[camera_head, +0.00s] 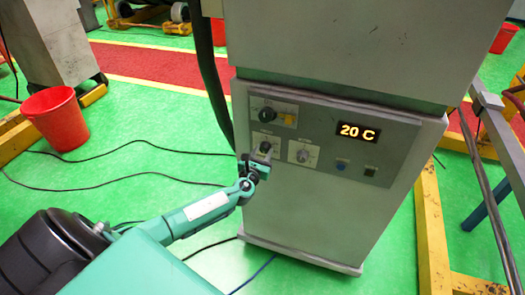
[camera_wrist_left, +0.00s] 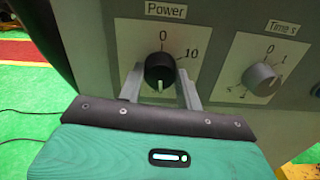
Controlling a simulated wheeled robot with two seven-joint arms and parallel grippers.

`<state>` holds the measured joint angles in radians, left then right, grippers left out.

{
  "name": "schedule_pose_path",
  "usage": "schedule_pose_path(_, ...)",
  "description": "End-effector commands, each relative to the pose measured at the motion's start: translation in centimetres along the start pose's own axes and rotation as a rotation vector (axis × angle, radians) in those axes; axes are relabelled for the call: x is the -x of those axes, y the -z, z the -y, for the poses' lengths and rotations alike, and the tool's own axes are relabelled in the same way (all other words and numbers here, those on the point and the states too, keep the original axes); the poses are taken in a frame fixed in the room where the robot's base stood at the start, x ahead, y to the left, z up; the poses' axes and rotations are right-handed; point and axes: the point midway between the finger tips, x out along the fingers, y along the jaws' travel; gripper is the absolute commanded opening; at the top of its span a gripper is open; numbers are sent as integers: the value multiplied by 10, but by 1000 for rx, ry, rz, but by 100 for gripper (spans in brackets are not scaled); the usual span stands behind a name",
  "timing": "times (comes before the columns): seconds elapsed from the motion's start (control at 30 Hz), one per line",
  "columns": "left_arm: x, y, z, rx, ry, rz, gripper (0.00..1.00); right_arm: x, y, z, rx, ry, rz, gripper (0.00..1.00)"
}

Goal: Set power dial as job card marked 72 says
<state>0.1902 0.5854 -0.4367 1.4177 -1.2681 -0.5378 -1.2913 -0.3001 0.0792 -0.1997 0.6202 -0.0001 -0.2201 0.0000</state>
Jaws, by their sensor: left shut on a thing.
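The power dial (camera_wrist_left: 161,67) is a round black knob on a white plate marked "Power", with 0 at the top and 10 at its upper right. A light pointer mark on it faces downward. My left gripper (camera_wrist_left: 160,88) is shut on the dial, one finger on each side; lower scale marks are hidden. In the head view my left gripper (camera_head: 260,160) reaches the front panel (camera_head: 400,140) from the left, and the power dial (camera_head: 266,145) shows just above it. No job card marked 72 can be made out. My right gripper is out of view.
A grey "Time s" dial (camera_wrist_left: 260,77) is right of the power dial. A display (camera_head: 357,132) reads 20 C, with a blue button (camera_head: 341,165) below. A red bucket (camera_head: 56,118) and cables are on the green floor.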

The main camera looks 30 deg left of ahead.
Motion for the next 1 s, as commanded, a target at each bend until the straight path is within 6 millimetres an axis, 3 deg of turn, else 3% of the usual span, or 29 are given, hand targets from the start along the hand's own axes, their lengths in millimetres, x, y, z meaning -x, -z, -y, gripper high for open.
schedule_pose_path(0.33,1,2,1,-134,3,-5,13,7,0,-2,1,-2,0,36)
schedule_pose_path(0.87,2,4,1,-156,3,-5,13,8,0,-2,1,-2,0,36)
schedule_pose_path(0.9,1,3,1,-156,3,-5,41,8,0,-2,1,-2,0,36)
schedule_pose_path(1.0,1,3,0,-155,2,-4,57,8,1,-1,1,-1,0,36)
